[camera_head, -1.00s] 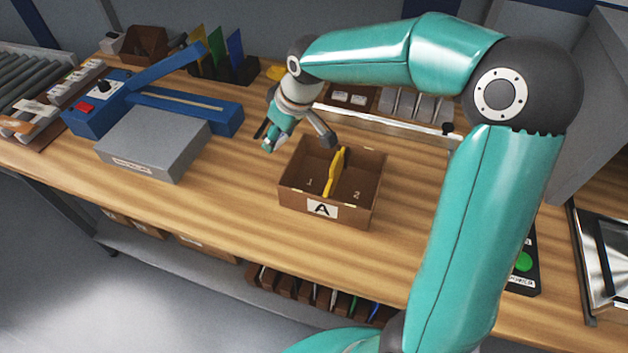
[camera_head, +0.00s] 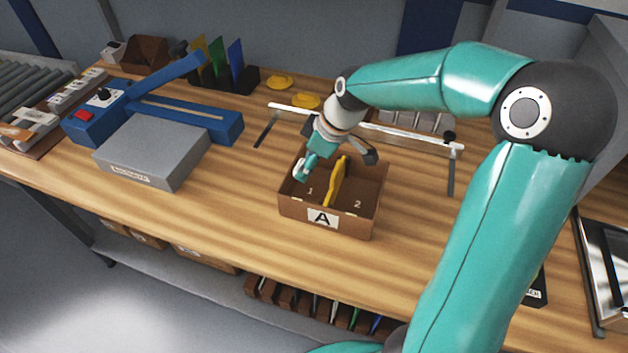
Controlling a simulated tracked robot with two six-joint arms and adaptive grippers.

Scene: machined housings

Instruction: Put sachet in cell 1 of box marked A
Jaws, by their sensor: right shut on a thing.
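The brown box marked A (camera_head: 322,218) stands on the workbench, its label facing front. A yellow divider (camera_head: 336,188) parts cell 1 on the left from cell 2 on the right. My right gripper (camera_head: 304,170) points down over cell 1, its fingertips at about the height of the box's rim. It is shut on a small pale thing at its tips, taken to be the sachet; the fingers hide most of it. I cannot tell whether it touches the box. My left gripper is not in view.
A grey block (camera_head: 150,150) and a blue device (camera_head: 190,115) with a long arm stand to the left. A metal rail (camera_head: 400,135) on legs runs behind the box. Yellow dishes (camera_head: 281,82) lie at the back. The bench between the grey block and the box is clear.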

